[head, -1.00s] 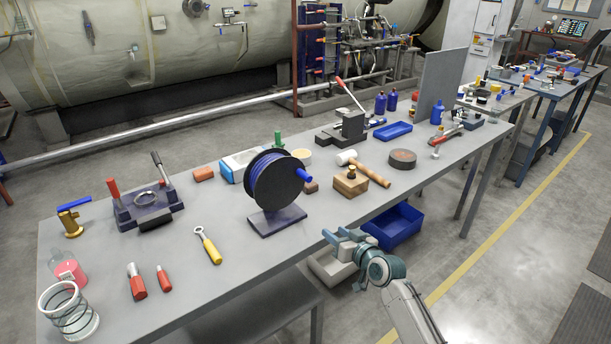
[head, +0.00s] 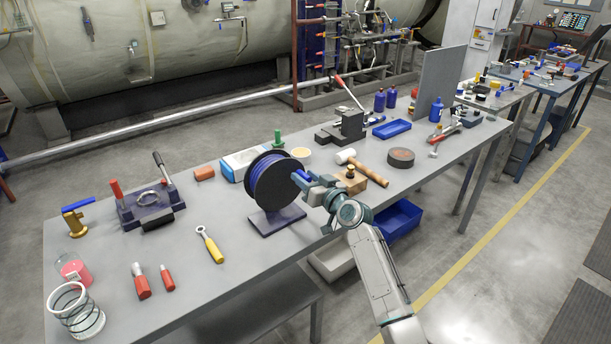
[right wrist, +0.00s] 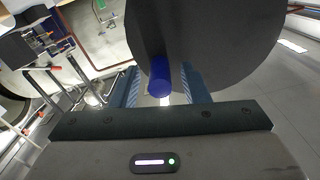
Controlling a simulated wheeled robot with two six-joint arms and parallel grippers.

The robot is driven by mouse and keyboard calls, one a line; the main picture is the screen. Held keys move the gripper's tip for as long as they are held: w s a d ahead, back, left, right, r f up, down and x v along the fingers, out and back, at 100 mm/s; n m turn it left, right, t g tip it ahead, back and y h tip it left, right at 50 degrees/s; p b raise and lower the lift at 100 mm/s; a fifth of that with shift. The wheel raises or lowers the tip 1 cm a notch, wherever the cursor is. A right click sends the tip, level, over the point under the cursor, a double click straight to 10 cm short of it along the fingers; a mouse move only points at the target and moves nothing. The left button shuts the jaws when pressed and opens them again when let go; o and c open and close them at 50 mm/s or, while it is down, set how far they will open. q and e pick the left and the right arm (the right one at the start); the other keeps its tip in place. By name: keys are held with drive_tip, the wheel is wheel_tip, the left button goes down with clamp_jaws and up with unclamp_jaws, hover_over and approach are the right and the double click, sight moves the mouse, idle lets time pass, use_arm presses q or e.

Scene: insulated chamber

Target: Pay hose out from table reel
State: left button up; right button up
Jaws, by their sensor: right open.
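The table reel has black round flanges (head: 283,187) with blue hose (head: 258,180) wound between them. It stands upright on a dark base plate (head: 277,221) on the grey bench. A short blue handle sticks out from the near flange; in the right wrist view this handle (right wrist: 160,78) lies between my fingers. My right gripper (head: 304,181) is open around the handle, with a gap visible beside it. The flange fills the top of the right wrist view (right wrist: 215,40). In the head view the gripper hides most of the handle. My left gripper is not in view.
A wooden block (head: 349,181) and a mallet (head: 370,172) lie right of the reel, close to my right gripper. A white and blue box (head: 238,163) is behind. The bench (head: 235,285) is clear in front of the reel.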

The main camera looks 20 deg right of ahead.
drive_tip(key=shift+w+a, duration=0.1)
drive_tip(key=shift+w, duration=0.15)
clamp_jaws()
